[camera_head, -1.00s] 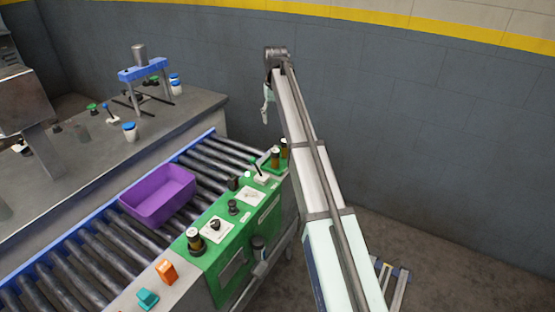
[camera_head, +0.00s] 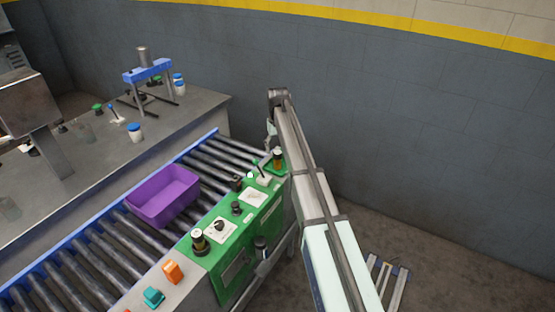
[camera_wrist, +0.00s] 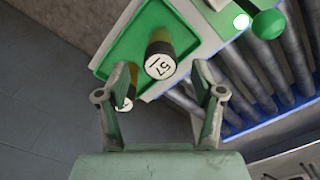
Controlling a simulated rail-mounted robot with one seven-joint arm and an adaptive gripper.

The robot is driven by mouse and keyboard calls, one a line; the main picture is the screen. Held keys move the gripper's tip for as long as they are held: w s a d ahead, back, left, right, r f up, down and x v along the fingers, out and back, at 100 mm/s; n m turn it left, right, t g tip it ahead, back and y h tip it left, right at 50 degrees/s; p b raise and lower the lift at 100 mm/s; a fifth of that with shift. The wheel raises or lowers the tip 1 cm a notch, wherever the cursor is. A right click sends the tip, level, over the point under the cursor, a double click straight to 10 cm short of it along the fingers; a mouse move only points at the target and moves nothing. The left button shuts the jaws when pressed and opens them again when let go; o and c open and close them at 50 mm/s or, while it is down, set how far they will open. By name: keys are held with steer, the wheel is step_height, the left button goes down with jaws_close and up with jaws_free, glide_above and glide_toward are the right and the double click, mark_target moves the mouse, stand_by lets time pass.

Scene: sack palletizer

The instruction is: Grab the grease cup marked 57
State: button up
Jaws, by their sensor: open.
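The grease cup marked 57 (camera_wrist: 160,66) stands on a green tray (camera_wrist: 128,45) in the wrist view, its white top with the black number facing the camera. A second cup (camera_wrist: 126,104) is partly hidden behind my left finger; its mark is not readable. My gripper (camera_wrist: 160,76) is open, its fingers either side of the 57 cup in the picture, with no contact visible. In the head view, an amber cup with a dark cap (camera_head: 278,156) stands at the panel's far end, below my gripper (camera_head: 270,132); its number cannot be read there.
A green-knobbed lever (camera_wrist: 269,24) stands near the tray. The roller conveyor (camera_head: 100,255) carries a purple bin (camera_head: 163,196). A grey bench (camera_head: 95,165) is at left.

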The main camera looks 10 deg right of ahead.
mark_target(278, 160)
steer(key=shift+f, duration=1.45)
jaws_close()
steer(key=shift+r, duration=0.15)
